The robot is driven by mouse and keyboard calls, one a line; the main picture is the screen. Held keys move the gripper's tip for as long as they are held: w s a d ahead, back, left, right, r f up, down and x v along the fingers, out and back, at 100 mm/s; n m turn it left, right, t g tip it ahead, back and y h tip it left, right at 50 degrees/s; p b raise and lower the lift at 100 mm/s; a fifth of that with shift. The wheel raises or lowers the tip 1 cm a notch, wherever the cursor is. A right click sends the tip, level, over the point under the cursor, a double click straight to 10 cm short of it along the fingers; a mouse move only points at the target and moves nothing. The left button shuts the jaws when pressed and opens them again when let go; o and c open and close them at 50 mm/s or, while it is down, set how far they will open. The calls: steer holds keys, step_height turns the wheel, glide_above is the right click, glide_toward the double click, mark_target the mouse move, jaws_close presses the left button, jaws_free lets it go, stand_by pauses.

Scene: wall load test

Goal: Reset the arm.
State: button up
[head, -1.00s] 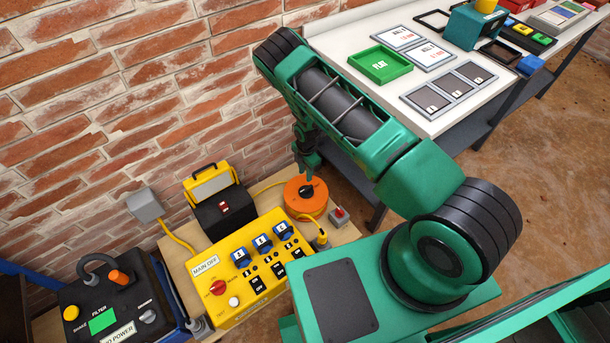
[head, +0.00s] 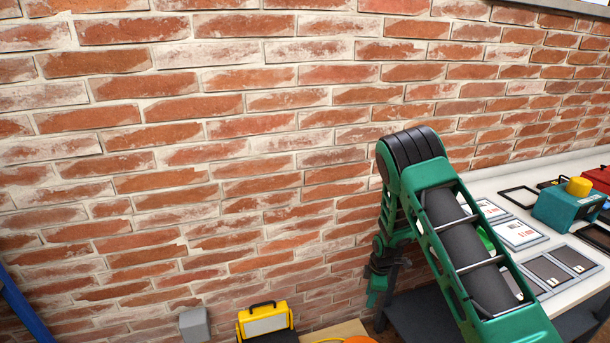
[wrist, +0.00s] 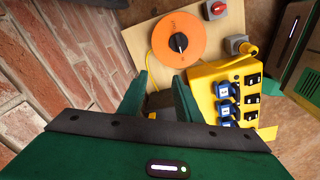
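My green arm (head: 465,240) is raised and bent in front of the brick wall, its forearm hanging down on the left of the elbow. My gripper (head: 377,290) points downward near the wall in the head view, small and partly dark there. In the wrist view my gripper's two green fingers (wrist: 160,97) stand apart with nothing held between them. Beyond them lie an orange disc with a black knob (wrist: 179,42) and a yellow control box (wrist: 230,92), both below the gripper.
The brick wall (head: 200,150) fills the left and middle. A white-topped bench (head: 508,188) with panels and a teal box (head: 566,208) stands right, partly behind my arm. A yellow-and-black case (head: 264,322) and grey box (head: 194,325) are low by the wall.

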steer(key=s+d+r+m+t, duration=0.1)
steer(key=s+r+m, duration=0.15)
steer(key=r, duration=0.75)
steer(key=s+r+m, duration=0.1)
steer(key=r+m, duration=0.2)
steer(key=r, duration=0.7)
steer(key=s+d+r+m+t, duration=0.1)
steer(key=s+d+r+m, duration=0.15)
steer(key=s+r, duration=0.45)
steer(key=s+d+r+m, duration=0.1)
steer(key=s+r+m, duration=0.3)
steer(key=r, duration=0.5)
steer(key=s+d+r+m+t, duration=0.15)
steer(key=s+r+m, duration=0.35)
steer(key=s, duration=0.7)
steer(key=s+d+m+g, duration=0.2)
steer(key=s+d, duration=0.4)
steer(key=s, duration=0.2)
steer(key=s+d+m+g, duration=0.2)
steer(key=s+d, duration=0.3)
steer(key=s, duration=0.4)
steer(key=shift+d+f+m+g, duration=0.35)
steer(key=shift+d+m, duration=0.05)
steer(key=shift+m, duration=0.4)
steer(key=shift+w+f+h, duration=0.25)
steer(key=shift+w+h, duration=0.05)
steer(key=shift+w, duration=0.35)
